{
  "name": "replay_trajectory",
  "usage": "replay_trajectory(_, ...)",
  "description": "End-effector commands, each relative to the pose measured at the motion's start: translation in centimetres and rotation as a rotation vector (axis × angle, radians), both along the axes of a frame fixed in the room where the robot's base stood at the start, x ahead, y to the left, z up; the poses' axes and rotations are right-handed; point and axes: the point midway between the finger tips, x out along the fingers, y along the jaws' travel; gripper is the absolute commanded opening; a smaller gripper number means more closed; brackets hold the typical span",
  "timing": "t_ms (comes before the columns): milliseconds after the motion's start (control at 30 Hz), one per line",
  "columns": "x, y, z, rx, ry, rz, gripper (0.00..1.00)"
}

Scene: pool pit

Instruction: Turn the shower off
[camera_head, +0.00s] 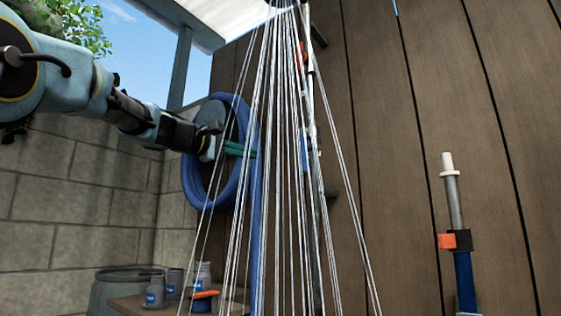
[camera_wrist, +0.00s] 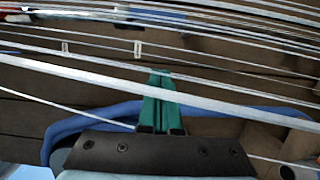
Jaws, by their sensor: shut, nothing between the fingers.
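The shower is running: white water streams (camera_head: 280,190) fan down from the shower head (camera_head: 282,3) at the top of the head view. Behind them a thin upright pipe (camera_head: 312,110) with red and blue parts stands against the wooden wall; the streams partly hide it, and I cannot make out a handle clearly. My gripper (camera_head: 255,154) reaches in from the left, its green fingers shut and empty at the left edge of the streams, apart from the pipe. In the wrist view the shut fingers (camera_wrist: 160,76) point up the picture, with streams crossing over them.
A coiled blue hose (camera_head: 190,185) hangs just behind my gripper. Below, a wooden table (camera_head: 130,304) holds jars (camera_head: 155,292) and an orange-topped item (camera_head: 205,294). A blue-and-grey pole (camera_head: 455,215) with an orange clip stands at right. The wooden wall (camera_head: 400,150) lies behind.

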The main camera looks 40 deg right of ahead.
Motion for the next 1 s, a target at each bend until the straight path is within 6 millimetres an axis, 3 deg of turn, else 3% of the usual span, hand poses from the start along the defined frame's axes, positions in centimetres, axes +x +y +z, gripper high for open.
replay_trajectory(267,0.1,-1.5,0.1,0.003,0.001,0.0,0.0)
replay_trajectory(700,0.1,-10.2,0.3,0.002,0.001,-0.002,0.0)
replay_trajectory(1000,-3.3,-10.9,-0.1,0.003,0.0,0.002,0.0)
